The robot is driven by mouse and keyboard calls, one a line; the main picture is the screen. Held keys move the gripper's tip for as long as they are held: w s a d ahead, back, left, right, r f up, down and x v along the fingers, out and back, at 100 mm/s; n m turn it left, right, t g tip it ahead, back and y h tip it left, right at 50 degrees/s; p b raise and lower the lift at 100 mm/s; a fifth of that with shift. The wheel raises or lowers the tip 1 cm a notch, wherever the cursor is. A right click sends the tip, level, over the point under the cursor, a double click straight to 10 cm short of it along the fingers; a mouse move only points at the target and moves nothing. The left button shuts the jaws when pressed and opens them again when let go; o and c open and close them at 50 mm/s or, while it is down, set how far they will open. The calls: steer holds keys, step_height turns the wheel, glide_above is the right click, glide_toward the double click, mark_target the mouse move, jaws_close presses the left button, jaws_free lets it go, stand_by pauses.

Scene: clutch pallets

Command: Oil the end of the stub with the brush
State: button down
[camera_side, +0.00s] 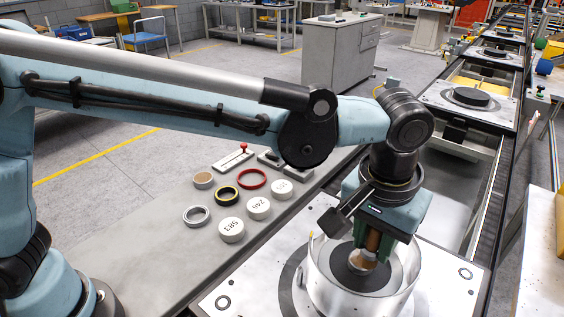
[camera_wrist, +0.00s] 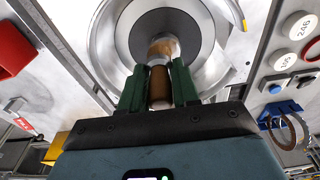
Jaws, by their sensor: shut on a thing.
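My gripper (camera_side: 374,243) is shut on the brush, with its green fingers pointing down into the silver drum (camera_side: 405,290). The brush's brown handle (camera_wrist: 159,84) lies between the fingers in the wrist view; it also shows in the side view (camera_side: 373,239). Beyond the handle, a tan and silver part (camera_wrist: 163,48) reaches over the dark disc (camera_wrist: 160,24) in the middle of the drum. It also shows low in the drum in the side view (camera_side: 361,262). The end of the stub is not clearly distinguishable from the brush head, so I cannot tell whether they touch.
The drum stands on a pale pallet plate (camera_side: 440,290). On the grey bench at left are several white numbered discs (camera_side: 231,230), a red ring (camera_side: 252,179), a black and yellow ring (camera_side: 227,196) and a metal ring (camera_side: 196,216). The drum wall surrounds my fingers closely.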

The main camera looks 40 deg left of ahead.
steer(key=shift+a+r, duration=0.1)
steer(key=shift+a, duration=0.8)
steer(key=shift+d, duration=1)
steer(key=shift+a, duration=1.1)
steer(key=shift+r, duration=2.95)
steer(key=shift+r, duration=0.1)
